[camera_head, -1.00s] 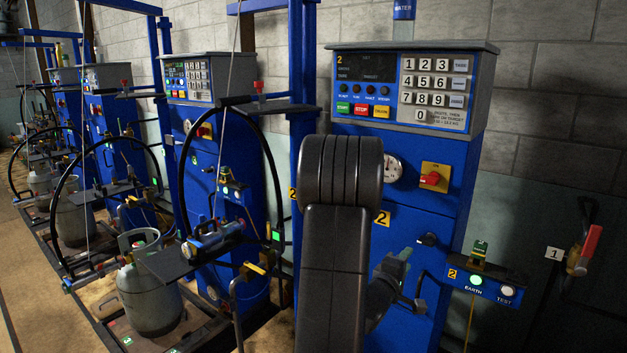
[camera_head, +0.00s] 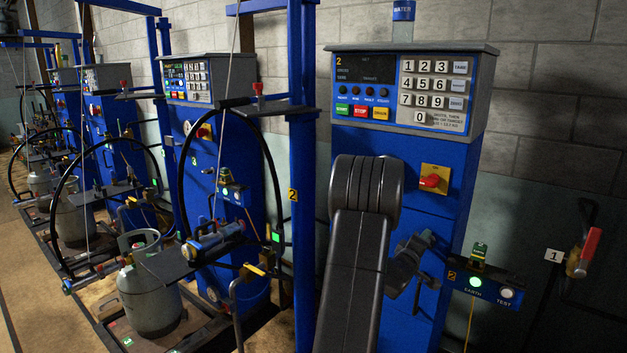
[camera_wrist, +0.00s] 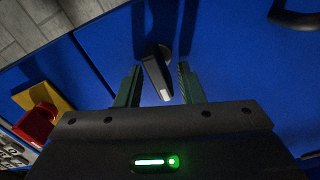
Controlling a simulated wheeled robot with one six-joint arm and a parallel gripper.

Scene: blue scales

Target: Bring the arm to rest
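My gripper (camera_wrist: 159,90) is open in the wrist view, with two dark green ridged fingers apart. A black handle (camera_wrist: 155,73) on the blue cabinet face shows in the gap between the fingers; I cannot tell whether they touch it. In the head view my dark arm rises in front of the scale 2 cabinet (camera_head: 411,138), and my gripper (camera_head: 428,240) is close to the cabinet's front, partly hidden by my own arm. The black handle is hidden there. A green light glows on my gripper's body in the wrist view.
A red switch on a yellow plate (camera_head: 434,179) is above my gripper; it also shows in the wrist view (camera_wrist: 40,115). An earth test box (camera_head: 485,287) juts out at right. A blue post (camera_head: 302,170) stands left of my arm. A grey gas cylinder (camera_head: 148,295) stands further left.

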